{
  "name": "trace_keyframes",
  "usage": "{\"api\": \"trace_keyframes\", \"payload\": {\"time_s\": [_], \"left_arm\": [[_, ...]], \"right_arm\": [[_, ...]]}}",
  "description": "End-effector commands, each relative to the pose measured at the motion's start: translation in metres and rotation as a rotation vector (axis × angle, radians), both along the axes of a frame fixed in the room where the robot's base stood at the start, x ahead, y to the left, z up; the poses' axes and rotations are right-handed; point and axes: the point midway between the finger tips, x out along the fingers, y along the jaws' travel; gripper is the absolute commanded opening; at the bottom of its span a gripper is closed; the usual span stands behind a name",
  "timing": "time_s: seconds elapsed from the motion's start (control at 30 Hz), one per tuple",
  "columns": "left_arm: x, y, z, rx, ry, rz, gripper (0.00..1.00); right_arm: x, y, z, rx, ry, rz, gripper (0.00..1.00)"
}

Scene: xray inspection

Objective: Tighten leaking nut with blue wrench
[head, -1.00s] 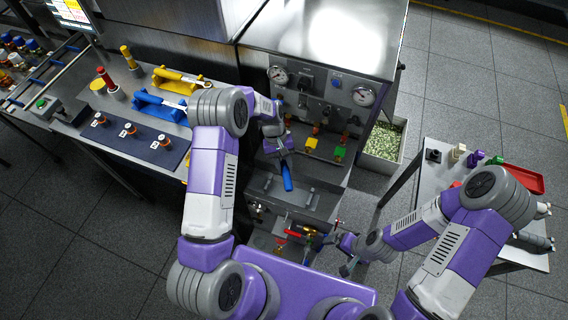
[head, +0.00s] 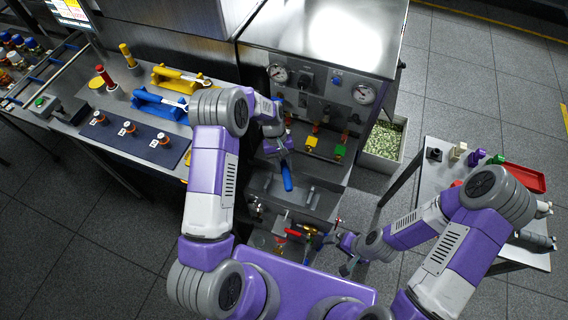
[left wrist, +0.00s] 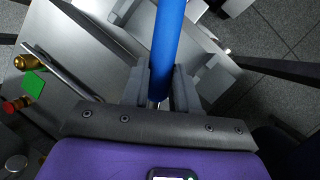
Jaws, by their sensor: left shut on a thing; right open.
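My left gripper (head: 280,150) is over the front of the steel cabinet, shut on the blue wrench (head: 287,178). In the left wrist view the blue handle (left wrist: 168,40) stands between the two fingers (left wrist: 160,90) and runs out of the top of the picture. The wrench's jaw end is not clearly seen. Fittings with a yellow tag (head: 311,142) and a green tag (head: 340,151) sit on the cabinet. Red-handled valves (head: 292,232) are low at its front. I cannot tell which nut leaks. My right gripper (head: 347,258) is open and empty beside these lower valves.
A blue stand (head: 158,107) and a yellow stand holding a yellow-handled wrench (head: 175,77) are on the left bench, with a dark mat (head: 130,140) nearby. A side table with a red tray (head: 523,178) is at right. A bin (head: 382,140) stands beside the cabinet.

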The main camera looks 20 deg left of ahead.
Motion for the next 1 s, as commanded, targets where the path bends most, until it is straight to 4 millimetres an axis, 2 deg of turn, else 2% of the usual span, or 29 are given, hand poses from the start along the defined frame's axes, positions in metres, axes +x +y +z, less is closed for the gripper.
{"api": "trace_keyframes", "payload": {"time_s": [1.0], "left_arm": [[0.000,0.000,-0.023,-0.001,0.000,0.000,0.00]], "right_arm": [[0.000,0.000,-0.016,0.000,0.000,0.000,1.00]]}}
